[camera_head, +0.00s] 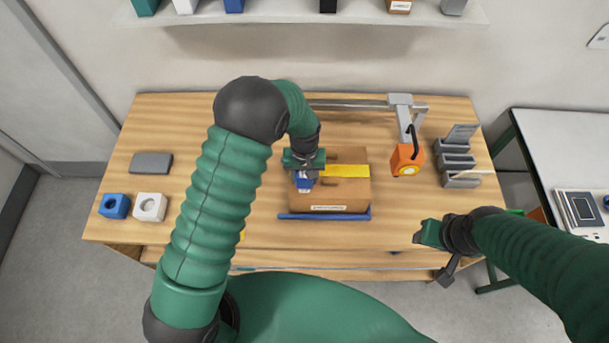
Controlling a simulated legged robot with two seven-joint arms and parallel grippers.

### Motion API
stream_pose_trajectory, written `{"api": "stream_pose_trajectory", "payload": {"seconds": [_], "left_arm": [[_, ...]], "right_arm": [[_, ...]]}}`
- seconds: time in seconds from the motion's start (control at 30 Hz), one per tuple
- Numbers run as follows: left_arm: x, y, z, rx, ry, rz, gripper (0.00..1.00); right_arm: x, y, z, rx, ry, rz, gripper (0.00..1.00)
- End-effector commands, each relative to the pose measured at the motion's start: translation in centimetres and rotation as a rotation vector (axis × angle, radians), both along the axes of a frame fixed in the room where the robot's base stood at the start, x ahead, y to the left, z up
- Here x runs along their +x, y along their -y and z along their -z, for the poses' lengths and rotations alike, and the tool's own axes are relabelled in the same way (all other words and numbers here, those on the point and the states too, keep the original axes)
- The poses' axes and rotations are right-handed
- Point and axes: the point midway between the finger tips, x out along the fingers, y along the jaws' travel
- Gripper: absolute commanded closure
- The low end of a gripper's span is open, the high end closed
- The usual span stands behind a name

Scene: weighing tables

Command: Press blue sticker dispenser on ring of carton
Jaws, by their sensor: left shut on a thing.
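My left gripper (304,172) is over the carton's left part, shut on a blue object that looks like the blue sticker dispenser (304,184). The dispenser is at the carton's top left; I cannot tell whether it touches the surface. No ring can be made out on the carton; gripper and dispenser hide part of its left side. My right gripper (428,235) is at the table's front edge, right of the carton; its jaw opening is unclear.
An orange device (407,159) hangs from a grey arm (402,112) right of the carton. A grey organizer (456,160) stands farther right. Blue (115,206) and white (150,207) blocks and a grey pad (151,163) sit at left. A shelf (300,13) is above.

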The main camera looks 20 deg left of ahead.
Motion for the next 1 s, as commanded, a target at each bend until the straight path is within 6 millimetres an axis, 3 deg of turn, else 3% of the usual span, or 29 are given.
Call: {"api": "stream_pose_trajectory", "payload": {"seconds": [1.0], "left_arm": [[0.0, 0.0, 1.0, 0.000, 0.000, 0.000, 0.87]], "right_arm": [[0.0, 0.0, 0.7, 0.000, 0.000, 0.000, 0.51]]}}
